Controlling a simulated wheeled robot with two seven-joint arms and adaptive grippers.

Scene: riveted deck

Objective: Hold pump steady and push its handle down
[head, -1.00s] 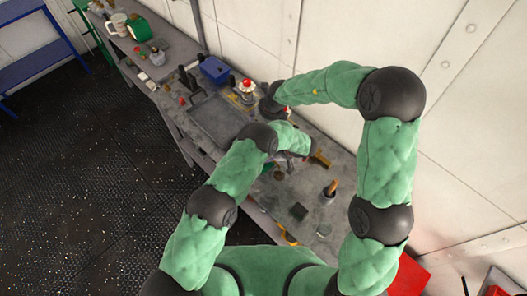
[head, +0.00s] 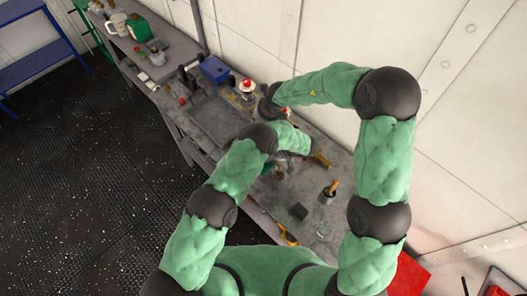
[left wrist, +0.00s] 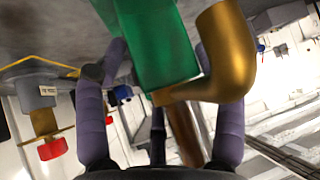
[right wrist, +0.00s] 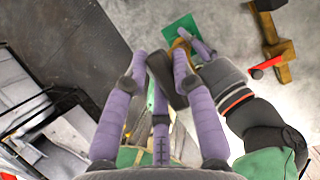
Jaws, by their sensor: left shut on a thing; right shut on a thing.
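The pump's green body (left wrist: 158,40) and curved brass part (left wrist: 228,45) fill the upper middle of the left wrist view. My left gripper (left wrist: 162,70) is shut on the pump, its purple fingers on either side of the green body. In the right wrist view, the pump's green part (right wrist: 183,30) shows beyond my right gripper (right wrist: 161,64). My right gripper is shut on the dark pump handle (right wrist: 165,78). My left gripper (right wrist: 203,48) also shows there, beside the pump. In the head view, my arms hide most of the pump and both gripping points.
The grey bench (head: 340,165) runs along the white wall. A brass fitting (head: 321,160) with a red lever (right wrist: 266,67) lies near the pump. A blue bin (head: 214,69) stands farther along.

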